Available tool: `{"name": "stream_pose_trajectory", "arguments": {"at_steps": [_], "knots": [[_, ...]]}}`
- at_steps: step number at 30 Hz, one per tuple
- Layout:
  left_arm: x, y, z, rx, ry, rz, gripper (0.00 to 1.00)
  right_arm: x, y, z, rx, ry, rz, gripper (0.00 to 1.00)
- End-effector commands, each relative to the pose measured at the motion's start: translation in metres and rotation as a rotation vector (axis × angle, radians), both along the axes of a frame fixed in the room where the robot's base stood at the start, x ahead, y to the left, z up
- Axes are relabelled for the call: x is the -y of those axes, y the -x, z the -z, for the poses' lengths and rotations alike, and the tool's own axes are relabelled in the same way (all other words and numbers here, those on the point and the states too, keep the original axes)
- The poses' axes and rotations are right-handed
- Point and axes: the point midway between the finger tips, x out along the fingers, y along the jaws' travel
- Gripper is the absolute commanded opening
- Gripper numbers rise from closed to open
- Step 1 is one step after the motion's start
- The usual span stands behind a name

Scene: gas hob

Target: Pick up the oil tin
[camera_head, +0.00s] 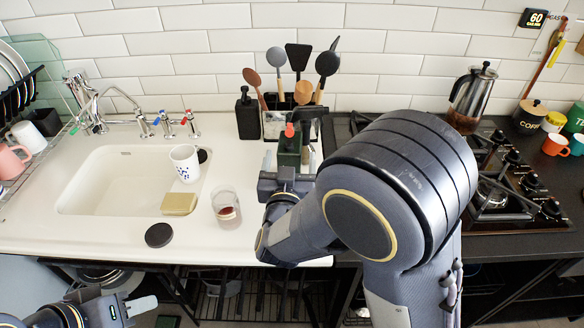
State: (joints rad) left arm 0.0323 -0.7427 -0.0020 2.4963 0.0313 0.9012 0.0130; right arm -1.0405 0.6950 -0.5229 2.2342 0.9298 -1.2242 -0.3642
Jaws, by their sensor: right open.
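The oil tin appears to be the dark green container with a red cap (289,141). It stands upright on the white counter in front of the utensil holder. My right gripper (290,160) is open, with one finger on each side of the tin's lower part. I cannot tell whether the fingers touch it. The gripper's body hides the tin's base. My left gripper (138,305) is low at the bottom left, in front of the counter and far from the tin. Its jaw opening is not clear.
Black soap bottle (248,115) and utensil holder (273,124) stand close behind the tin. A glass (226,207), mug (186,162), sponge (179,203) and black disc (159,235) are to the left, around the sink (100,190). The gas hob (500,200) is right.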

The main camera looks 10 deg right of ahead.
Motion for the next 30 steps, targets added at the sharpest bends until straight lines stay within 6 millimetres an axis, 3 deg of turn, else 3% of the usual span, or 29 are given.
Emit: {"name": "stream_pose_trajectory", "arguments": {"at_steps": [12,22,30], "knots": [[0.0,0.0,-0.003,0.0,0.0,0.0,0.36,0.011,-0.055,-0.001,-0.003,-0.002,0.0,0.76],[0.0,0.0,-0.003,0.0,0.0,0.0,0.36,0.013,-0.062,-0.002,-0.002,-0.003,-0.003,0.76],[0.0,0.0,-0.003,0.0,0.0,0.0,0.36,0.013,-0.061,-0.001,-0.002,-0.003,-0.003,0.41]]}}
